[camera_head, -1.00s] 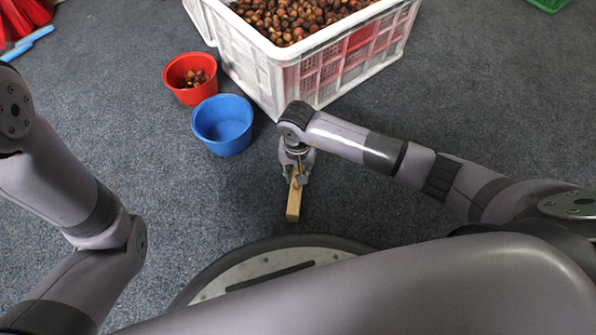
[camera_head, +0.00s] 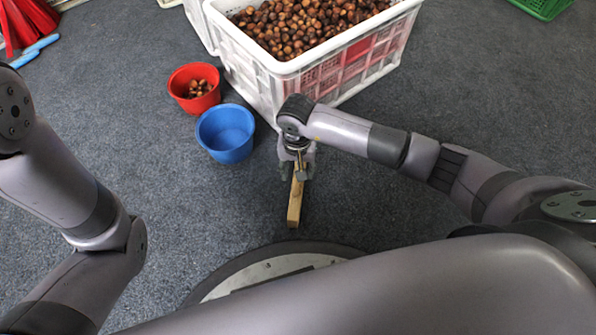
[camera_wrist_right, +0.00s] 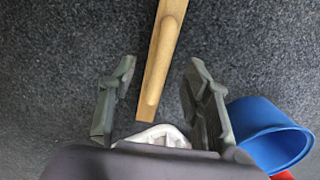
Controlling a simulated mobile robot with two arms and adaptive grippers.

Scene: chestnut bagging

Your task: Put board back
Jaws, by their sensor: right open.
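The wooden board (camera_head: 295,206), a narrow light-brown piece, lies in front of my base in the head view, its far end hidden under my right gripper (camera_head: 298,168). The right wrist view shows the board (camera_wrist_right: 154,95) with a rounded raised grip along it. There my right gripper (camera_wrist_right: 160,90) is open, with one finger on each side of the board's near end and gaps on both sides. I cannot tell the height between the gripper and the board. My left arm shows at the left, but its gripper is outside the view.
A white crate (camera_head: 262,83) full of chestnuts (camera_head: 300,32) stands behind my right gripper. A blue bucket (camera_head: 225,134) and a red bucket (camera_head: 194,88) holding a few chestnuts stand left of it. Grey carpet is clear at the right and between my arms.

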